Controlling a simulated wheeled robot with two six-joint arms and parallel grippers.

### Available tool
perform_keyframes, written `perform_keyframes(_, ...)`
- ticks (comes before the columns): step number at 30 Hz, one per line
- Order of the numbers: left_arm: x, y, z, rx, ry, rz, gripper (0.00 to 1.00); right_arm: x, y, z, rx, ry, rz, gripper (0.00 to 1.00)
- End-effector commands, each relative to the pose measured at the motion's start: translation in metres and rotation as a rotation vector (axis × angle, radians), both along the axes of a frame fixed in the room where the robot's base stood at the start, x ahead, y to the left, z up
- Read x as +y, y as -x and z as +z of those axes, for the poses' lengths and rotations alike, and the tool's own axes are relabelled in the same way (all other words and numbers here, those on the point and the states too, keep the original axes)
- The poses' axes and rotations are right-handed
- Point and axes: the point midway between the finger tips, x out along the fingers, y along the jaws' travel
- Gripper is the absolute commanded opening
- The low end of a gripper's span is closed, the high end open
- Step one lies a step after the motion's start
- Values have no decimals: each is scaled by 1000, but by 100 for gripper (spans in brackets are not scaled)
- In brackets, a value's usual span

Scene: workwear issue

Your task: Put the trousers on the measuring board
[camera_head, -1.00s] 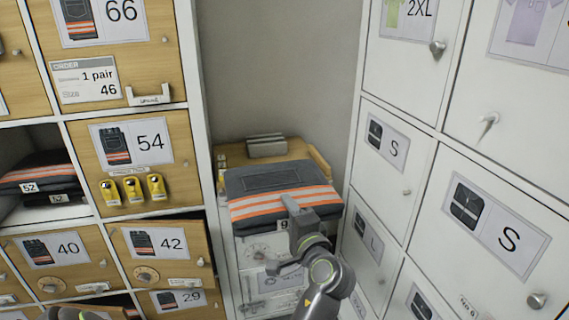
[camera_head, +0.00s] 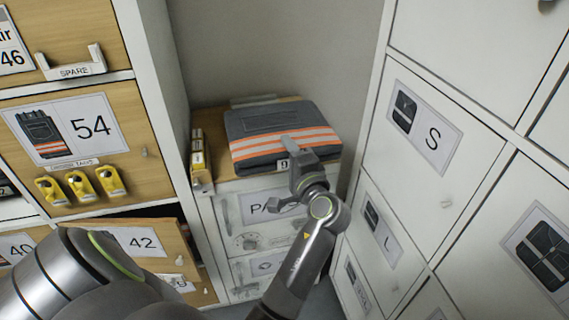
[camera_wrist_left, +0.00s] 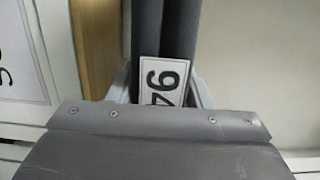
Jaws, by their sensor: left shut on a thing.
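The folded dark grey trousers (camera_head: 265,120) with orange and silver stripes are over the wooden measuring board (camera_head: 219,165) on the low white cabinet in the corner. They hide most of the board. I cannot tell whether they rest on it or hang just above. My left gripper (camera_head: 290,150) is shut on their front edge, by a white number tag (camera_head: 284,165). In the left wrist view the fingers hold the dark fold of cloth, with the tag (camera_wrist_left: 161,80) between them. My right gripper is not in view.
A grey bar (camera_head: 253,99) shows behind the trousers. A yellow-marked upright piece (camera_head: 198,155) stands at the board's left. Wooden lockers flank the left, with door 42 (camera_head: 150,245) standing ajar; white lockers (camera_head: 415,130) flank the right closely. A grey wall closes the back.

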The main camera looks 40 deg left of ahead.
Motion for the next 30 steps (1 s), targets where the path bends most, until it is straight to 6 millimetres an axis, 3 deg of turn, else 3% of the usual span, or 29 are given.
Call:
perform_keyframes(3, 0, 0, -21, -1, -4, -1, 0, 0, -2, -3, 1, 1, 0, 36)
perform_keyframes(16, 0, 0, -67, -2, -5, 0, 0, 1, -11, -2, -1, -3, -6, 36)
perform_keyframes(30, 0, 0, -73, -5, -5, -1, 0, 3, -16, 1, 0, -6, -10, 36)
